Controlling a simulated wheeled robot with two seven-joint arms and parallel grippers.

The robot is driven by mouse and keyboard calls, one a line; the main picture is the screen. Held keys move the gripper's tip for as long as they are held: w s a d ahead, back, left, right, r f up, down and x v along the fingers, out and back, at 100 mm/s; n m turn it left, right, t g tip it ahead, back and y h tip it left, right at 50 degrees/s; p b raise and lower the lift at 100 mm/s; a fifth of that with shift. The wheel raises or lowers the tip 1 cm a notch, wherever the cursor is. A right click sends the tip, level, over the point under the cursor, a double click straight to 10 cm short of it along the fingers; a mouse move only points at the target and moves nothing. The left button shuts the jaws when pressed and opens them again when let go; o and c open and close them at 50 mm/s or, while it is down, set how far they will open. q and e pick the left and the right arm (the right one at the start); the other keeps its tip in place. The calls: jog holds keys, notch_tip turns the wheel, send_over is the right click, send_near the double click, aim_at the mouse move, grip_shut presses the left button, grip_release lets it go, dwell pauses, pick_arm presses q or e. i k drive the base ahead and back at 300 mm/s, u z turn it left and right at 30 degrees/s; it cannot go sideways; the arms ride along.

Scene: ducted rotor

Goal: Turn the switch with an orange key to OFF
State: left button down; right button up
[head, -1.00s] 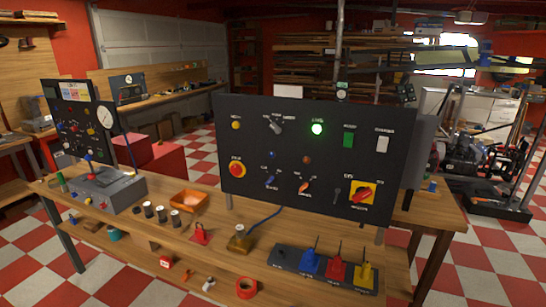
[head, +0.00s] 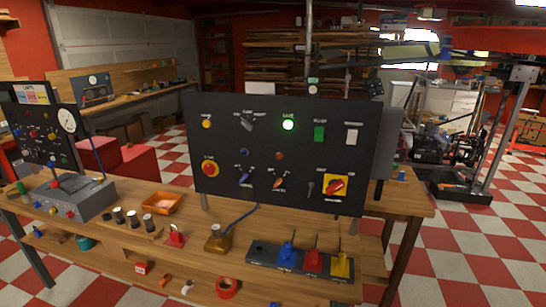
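The black control panel (head: 225,130) stands upright on the wooden workbench. Low on it, a small switch with an orange key (head: 277,183) sits right of a similar switch with a blue key (head: 244,179). The orange key looks tilted; its labels are too small to read. A red rotary switch on a yellow plate (head: 336,187) is at the panel's lower right. A lit green lamp (head: 288,125) is near the top. Neither of my grippers shows in the head view.
Below the panel are a dark box with blue, red and yellow levers (head: 262,254), a brass-coloured block (head: 217,242), an orange tray (head: 162,204) and a red tape roll (head: 227,287). A grey box (head: 72,200) stands at left.

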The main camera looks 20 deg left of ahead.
aim_at(279, 180)
jog(key=z, duration=1.2)
jog(key=i, duration=0.35)
jog(key=u, duration=0.6)
